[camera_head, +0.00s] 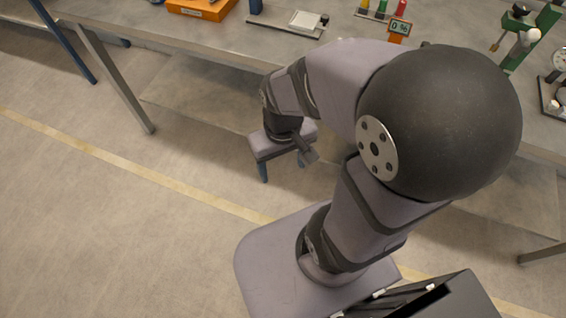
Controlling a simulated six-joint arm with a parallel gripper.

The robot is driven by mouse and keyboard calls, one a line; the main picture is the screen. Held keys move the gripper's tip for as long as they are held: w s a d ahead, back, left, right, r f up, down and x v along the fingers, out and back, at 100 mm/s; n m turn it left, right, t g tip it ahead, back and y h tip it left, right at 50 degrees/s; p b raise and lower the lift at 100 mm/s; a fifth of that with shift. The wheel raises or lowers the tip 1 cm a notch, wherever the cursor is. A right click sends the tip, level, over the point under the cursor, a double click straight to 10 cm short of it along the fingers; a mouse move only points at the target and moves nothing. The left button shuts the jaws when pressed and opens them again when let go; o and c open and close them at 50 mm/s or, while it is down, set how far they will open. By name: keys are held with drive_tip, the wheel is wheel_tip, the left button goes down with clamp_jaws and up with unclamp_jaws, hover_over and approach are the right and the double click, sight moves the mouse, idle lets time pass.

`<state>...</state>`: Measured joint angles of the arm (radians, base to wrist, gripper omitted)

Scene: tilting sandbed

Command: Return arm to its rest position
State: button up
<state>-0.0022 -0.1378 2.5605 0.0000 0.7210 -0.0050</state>
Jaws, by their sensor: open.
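My gripper (284,174) is at the end of my folded arm, in the middle of the head view, in front of the workbench's front edge. Its two dark fingers point down and stand apart, open, with nothing seen between them. My arm bends up from the base at the lower right, over a large dark round joint, and down to the gripper. The gripper appears clear of the bench.
The grey workbench (215,42) runs along the top. The floor at left is free.

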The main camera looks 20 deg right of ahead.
wheel_tip(320, 180, up, 3)
drive_tip(key=p, duration=0.3)
drive_tip(key=shift+r, duration=0.15)
